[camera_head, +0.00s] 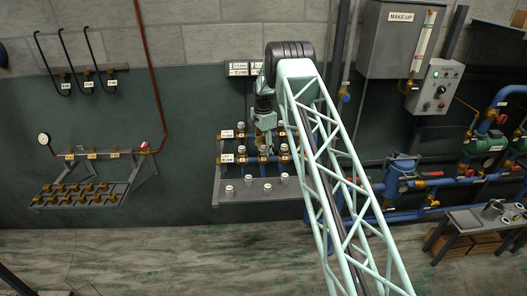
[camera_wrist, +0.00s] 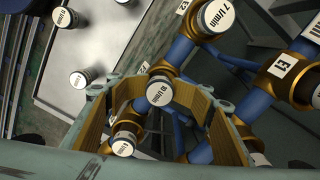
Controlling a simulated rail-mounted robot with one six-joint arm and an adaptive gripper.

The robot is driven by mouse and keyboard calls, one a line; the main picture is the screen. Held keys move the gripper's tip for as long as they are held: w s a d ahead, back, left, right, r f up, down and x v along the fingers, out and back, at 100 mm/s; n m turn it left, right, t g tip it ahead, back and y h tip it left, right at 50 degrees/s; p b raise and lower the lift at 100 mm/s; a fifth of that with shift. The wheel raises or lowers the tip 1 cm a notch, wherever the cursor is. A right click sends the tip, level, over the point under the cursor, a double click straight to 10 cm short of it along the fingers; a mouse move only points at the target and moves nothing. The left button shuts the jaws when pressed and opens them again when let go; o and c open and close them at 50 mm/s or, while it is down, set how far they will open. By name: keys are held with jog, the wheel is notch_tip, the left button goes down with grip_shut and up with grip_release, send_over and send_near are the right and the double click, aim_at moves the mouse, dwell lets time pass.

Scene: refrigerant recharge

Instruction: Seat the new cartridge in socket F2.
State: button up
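My gripper (camera_wrist: 160,105) is open in the wrist view, its two tan-padded fingers standing apart. A white-capped cartridge (camera_wrist: 159,92) marked in l/min lies between them, with a gap visible on both sides. Brass shows around this cartridge, but I cannot tell how deep it sits or which socket it is at. In the head view my gripper (camera_head: 265,146) is at the wall manifold of brass sockets and blue pipes (camera_head: 262,159). Socket tags show at the right of the wrist view (camera_wrist: 283,68), but none reads clearly as F2.
Several loose white-capped cartridges stand on the grey shelf (camera_head: 220,197) below the manifold. Neighbouring capped sockets (camera_wrist: 217,15) crowd close to my fingers. A brass-fitted rack (camera_head: 80,193) hangs at left. A grey MAKE-UP box (camera_head: 400,45) and blue pipework (camera_head: 400,180) are at right.

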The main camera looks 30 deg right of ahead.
jog(key=shift+w+r, duration=0.1)
jog(key=shift+r, duration=0.1)
dwell(0.3)
jog(key=shift+w+r, duration=0.1)
jog(key=shift+r, duration=0.65)
notch_tip(320, 180, up, 10)
jog(key=shift+r, duration=0.25)
notch_tip(320, 180, up, 6)
jog(key=p, duration=0.2)
jog(key=shift+p, duration=0.4)
dwell(0.5)
dwell(0.3)
